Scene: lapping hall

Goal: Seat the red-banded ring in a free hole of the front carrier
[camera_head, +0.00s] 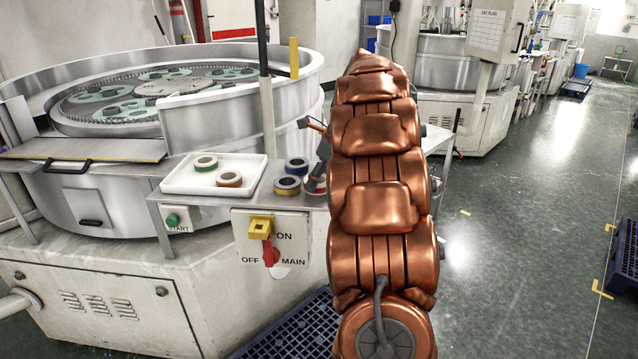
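A ring with an orange-red band (229,180) lies in the white tray (178,186) on the side shelf, near a green-banded ring (205,163). The lapping machine's round plate bears several pale green carriers with holes; the front carrier (126,112) lies nearest the machine's front rim. Its holes are too small to judge.
A dark post (266,100) and a yellow upright (294,58) rise beside the machine's high rim (190,115). A switch box (272,245) hangs below the shelf.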

